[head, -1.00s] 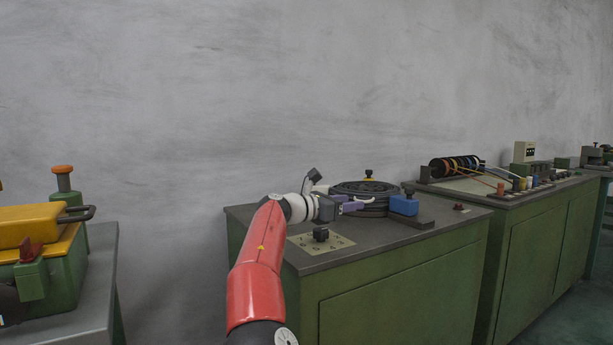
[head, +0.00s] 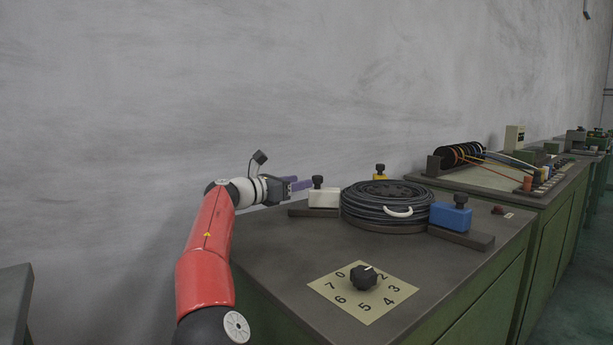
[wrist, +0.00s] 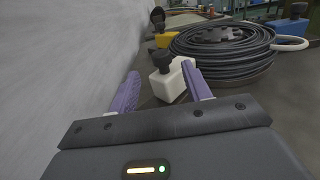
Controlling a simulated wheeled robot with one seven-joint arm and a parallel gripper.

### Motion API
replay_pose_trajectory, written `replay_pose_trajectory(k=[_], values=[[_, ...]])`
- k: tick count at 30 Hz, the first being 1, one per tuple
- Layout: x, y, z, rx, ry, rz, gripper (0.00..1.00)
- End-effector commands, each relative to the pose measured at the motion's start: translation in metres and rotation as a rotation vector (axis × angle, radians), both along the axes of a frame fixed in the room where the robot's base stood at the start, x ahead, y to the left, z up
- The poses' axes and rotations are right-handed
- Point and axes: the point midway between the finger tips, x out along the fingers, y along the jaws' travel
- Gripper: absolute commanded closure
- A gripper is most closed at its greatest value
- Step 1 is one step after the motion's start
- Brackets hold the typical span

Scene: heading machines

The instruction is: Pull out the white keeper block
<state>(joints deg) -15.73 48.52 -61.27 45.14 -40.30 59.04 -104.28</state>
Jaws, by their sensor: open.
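The white keeper block (head: 324,198) with a black knob on top stands on a dark slide at the left side of the black cable coil (head: 388,203). My gripper (head: 300,185) is open, with purple fingers, just left of the block in the head view. The right finger overlaps part of the block in that picture. I cannot tell whether it touches. Nothing is held.
A blue block (head: 452,218) sits right of the coil and a yellow block (head: 380,173) behind it. A numbered dial (head: 364,278) is at the cabinet's front. The grey wall (wrist: 60,70) runs close along the left. Another bench (head: 510,180) stands to the right.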

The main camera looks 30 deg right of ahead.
Motion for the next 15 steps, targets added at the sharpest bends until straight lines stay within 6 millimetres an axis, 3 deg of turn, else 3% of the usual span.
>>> replay_pose_trajectory(k=[15], values=[[0.01, -0.069, 0.001, -0.001, 0.001, -0.001, 0.51]])
